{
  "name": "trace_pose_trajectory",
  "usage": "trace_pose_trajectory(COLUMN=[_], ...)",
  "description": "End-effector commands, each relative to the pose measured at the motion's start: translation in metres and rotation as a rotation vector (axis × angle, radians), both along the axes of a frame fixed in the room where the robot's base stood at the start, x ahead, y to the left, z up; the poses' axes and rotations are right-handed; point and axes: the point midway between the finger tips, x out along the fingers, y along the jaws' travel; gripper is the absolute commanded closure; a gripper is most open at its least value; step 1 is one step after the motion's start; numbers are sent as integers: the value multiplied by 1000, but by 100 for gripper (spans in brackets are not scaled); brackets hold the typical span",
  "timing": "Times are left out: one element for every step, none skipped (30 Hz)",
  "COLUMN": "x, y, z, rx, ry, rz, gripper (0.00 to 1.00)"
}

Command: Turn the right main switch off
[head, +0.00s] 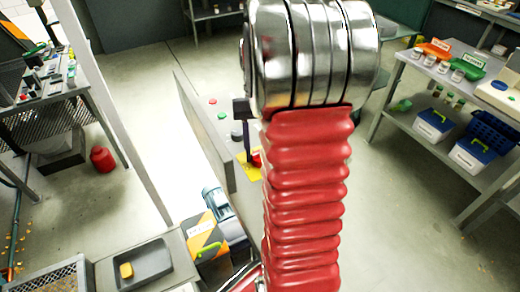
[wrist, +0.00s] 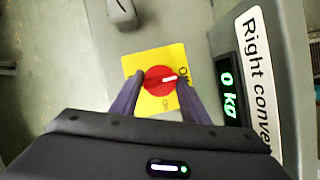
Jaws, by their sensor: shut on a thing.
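The right main switch is a red round knob (wrist: 157,82) on a yellow plate (wrist: 136,63), on a grey panel with a sign starting "Right conve" (wrist: 262,80). Its white mark points right in the wrist view, towards lettering partly covered by a finger; smaller lettering sits below the knob. My gripper (wrist: 160,78) has one dark finger on each side of the knob and is shut on it. In the head view the red knob (head: 256,160) and yellow plate (head: 246,174) show partly beside my arm, which hides much of the panel.
A green display (wrist: 229,95) beside the sign reads 0 kg. A grey lever or knob (wrist: 121,10) stands above the plate. In the head view, a red button (head: 213,101) and green button (head: 222,116) sit on the panel. A motor (head: 224,215) is below it.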

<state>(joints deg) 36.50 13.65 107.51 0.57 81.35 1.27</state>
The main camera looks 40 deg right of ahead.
Motion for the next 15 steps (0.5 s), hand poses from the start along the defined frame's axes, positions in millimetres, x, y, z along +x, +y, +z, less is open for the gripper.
trace_pose_trajectory(x=[0, 1, 1, 1, 0, 0, 0, 0, 0, 0, 0, 0, 0, 0, 0], y=[1, 0, 0, 0, 0, 0, 0, 0, 0, 0, 0, 0, 0, 0, 0], z=[0, 0, 0, 0, 0, 0, 0, 0, 0, 0, 0, 0, 0, 0, 0], rx=[1, 1, 1, 1, 1, 1, 1, 1, 1, 1, 1, 1, 1, 1, 0], ry=[-1, -1, -1, -1, -1, -1, -1, -1, -1, -1, -1, -1, -1, -1, 0], rz=[1, 1, 1, 1, 1, 1, 1, 0, 0, 0, 0, 0, 0, 0, 0], gripper=[81, 81, 56, 54, 52, 49, 47, 45, 42, 41, 41, 41, 41, 41, 41])
